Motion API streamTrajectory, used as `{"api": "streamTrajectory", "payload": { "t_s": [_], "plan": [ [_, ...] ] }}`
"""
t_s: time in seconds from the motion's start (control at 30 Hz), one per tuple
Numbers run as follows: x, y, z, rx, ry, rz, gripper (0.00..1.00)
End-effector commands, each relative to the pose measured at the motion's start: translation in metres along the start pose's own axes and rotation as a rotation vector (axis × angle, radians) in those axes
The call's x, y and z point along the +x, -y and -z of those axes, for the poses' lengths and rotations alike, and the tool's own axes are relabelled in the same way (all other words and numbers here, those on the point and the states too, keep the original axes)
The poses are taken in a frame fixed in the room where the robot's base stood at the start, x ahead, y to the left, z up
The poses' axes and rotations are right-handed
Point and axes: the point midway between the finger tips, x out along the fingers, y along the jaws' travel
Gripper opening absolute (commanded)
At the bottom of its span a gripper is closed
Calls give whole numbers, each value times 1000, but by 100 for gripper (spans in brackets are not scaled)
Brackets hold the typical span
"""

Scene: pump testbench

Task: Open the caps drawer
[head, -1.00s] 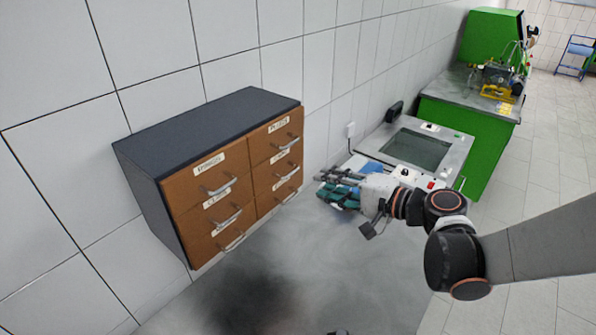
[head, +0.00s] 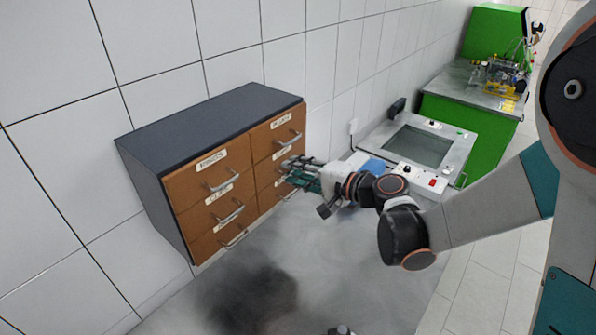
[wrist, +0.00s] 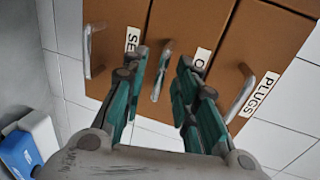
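A dark grey cabinet (head: 208,122) with brown drawers in two columns stands against the wall, with all drawers shut. In the wrist view the right column's labels read "PLUGS", then "C…" partly hidden by a finger, then "SE…". The middle drawer (wrist: 184,22) has the "C…" label, which fits caps. Its metal handle (wrist: 160,72) shows between my gripper's spread fingers. My gripper (wrist: 165,62) is open and empty. In the head view my gripper (head: 288,170) is at the front of the right column, covering part of the middle and lower drawers. Contact with the handle cannot be told.
The plugs drawer handle (wrist: 241,92) is close to the right finger, and the "SE…" drawer handle (wrist: 93,48) lies to the left. A grey panel machine (head: 415,148) and a green bench (head: 465,130) stand right of the cabinet. The grey surface in front is mostly clear.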

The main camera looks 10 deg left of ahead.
Motion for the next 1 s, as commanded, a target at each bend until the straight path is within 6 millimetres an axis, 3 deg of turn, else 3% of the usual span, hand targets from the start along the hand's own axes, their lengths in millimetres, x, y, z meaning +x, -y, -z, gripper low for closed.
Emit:
{"api": "streamTrajectory", "payload": {
  "t_s": [0.03, 0.1, 0.37, 0.47, 0.8, 1.0],
  "plan": [
    [0, 0, 0, 0, 0, 0, 14],
    [0, 0, 0, 0, 0, 0, 0],
    [-3, -1, 0, -1, -1, -1, 0],
    [-16, -5, 1, -1, -3, -1, 0],
    [-92, -22, 1, -1, -4, -2, 0],
    [-106, -24, 0, -3, 0, -2, 0]
  ]
}}
